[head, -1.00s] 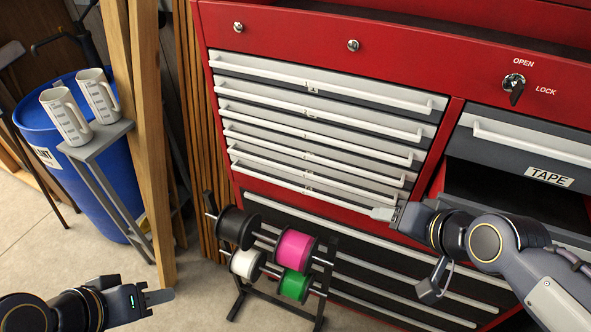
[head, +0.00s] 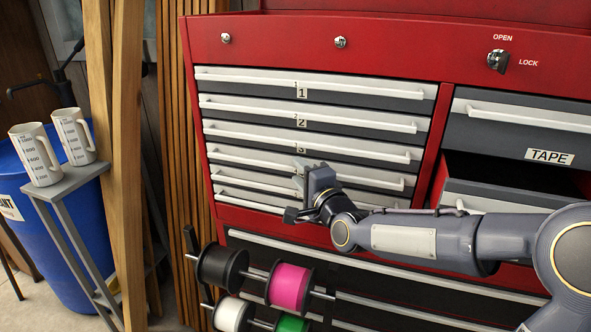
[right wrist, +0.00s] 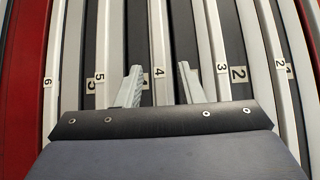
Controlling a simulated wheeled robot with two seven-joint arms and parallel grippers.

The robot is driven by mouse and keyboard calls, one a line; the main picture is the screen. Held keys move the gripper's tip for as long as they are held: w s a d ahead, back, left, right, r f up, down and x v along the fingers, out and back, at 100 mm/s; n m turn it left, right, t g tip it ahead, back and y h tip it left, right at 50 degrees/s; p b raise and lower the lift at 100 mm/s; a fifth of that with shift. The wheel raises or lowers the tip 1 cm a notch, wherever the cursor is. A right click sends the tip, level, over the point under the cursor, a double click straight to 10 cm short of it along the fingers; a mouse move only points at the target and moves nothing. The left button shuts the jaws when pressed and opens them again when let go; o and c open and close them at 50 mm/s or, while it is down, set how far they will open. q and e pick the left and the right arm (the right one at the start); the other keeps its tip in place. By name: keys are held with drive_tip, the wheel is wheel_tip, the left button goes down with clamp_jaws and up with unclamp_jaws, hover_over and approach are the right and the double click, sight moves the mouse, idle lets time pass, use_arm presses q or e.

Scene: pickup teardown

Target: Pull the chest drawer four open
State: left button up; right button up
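The red chest (head: 433,140) has a left stack of grey drawers with long white bar handles and number labels. Drawer four (head: 250,157) is shut and flush with the others in the head view; my right gripper hides its label there. In the right wrist view drawer four's label (right wrist: 159,73) and handle show between my fingers. My right gripper (right wrist: 158,84) is open and empty. One finger is on the drawer-five side and the other on the drawer-three side. I cannot tell whether the fingers touch the handle. My left gripper is out of view.
A spool rack with a black spool (head: 220,265) and a pink spool (head: 289,287) stands before the lower drawers. Two mugs (head: 36,154) sit on a grey stand at the left.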

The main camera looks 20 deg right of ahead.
drive_tip(key=shift+w+a, duration=0.2)
drive_tip(key=shift+w, duration=0.85)
drive_tip(key=shift+c, duration=0.3)
clamp_jaws()
